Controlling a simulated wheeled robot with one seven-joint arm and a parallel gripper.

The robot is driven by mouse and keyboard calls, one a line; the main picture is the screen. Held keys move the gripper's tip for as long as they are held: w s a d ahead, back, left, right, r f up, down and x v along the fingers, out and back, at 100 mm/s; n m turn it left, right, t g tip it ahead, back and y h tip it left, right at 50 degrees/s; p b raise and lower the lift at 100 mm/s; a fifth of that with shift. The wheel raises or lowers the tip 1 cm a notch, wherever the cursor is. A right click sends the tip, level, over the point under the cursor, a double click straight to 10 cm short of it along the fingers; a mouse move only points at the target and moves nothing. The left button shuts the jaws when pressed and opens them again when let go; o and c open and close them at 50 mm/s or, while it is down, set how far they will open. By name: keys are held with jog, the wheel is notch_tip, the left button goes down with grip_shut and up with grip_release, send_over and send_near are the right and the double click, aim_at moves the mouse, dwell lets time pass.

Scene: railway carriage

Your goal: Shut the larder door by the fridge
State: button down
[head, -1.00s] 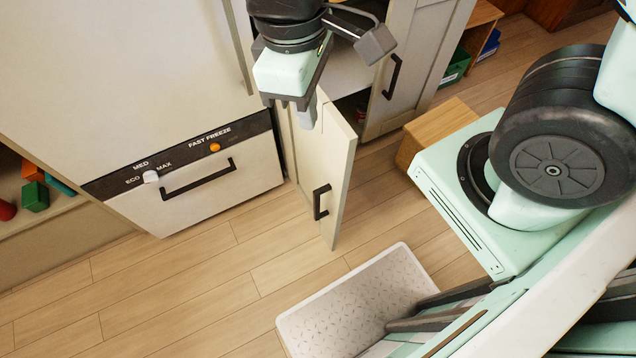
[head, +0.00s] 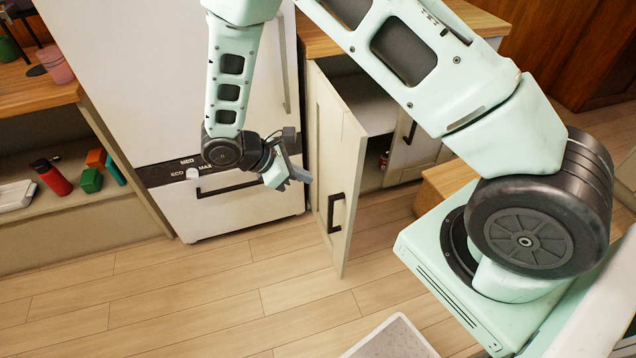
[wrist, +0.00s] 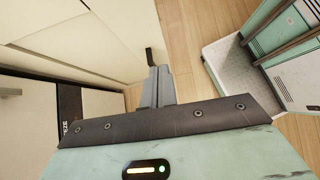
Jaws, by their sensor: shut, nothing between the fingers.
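The larder door (head: 337,150) is a cream panel with a black bar handle (head: 336,212). It stands open beside the fridge (head: 150,80), swung out toward me, with the cupboard interior showing to its right. My gripper (head: 298,174) is shut and empty, in front of the fridge's lower right side and just left of the door's outer face. In the wrist view the shut fingers (wrist: 158,88) point toward the cream door panel (wrist: 85,45), with the dark handle (wrist: 149,57) just beyond the tips. I cannot tell whether they touch the door.
A neighbouring cupboard door with a black handle (head: 409,131) lies right of the opening. A wooden box (head: 447,183) stands on the floor at right. Shelves at left hold a red bottle (head: 52,177) and several blocks.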

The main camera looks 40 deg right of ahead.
aim_at(352, 186)
jog(key=x, duration=0.3)
jog(key=d+r+p+x, duration=0.1)
jog(key=x, duration=0.7)
jog(key=shift+s+d+r, duration=0.2)
jog(key=shift+d+r, duration=0.1)
jog(key=shift+s+d, duration=0.15)
jog(key=shift+d, duration=0.35)
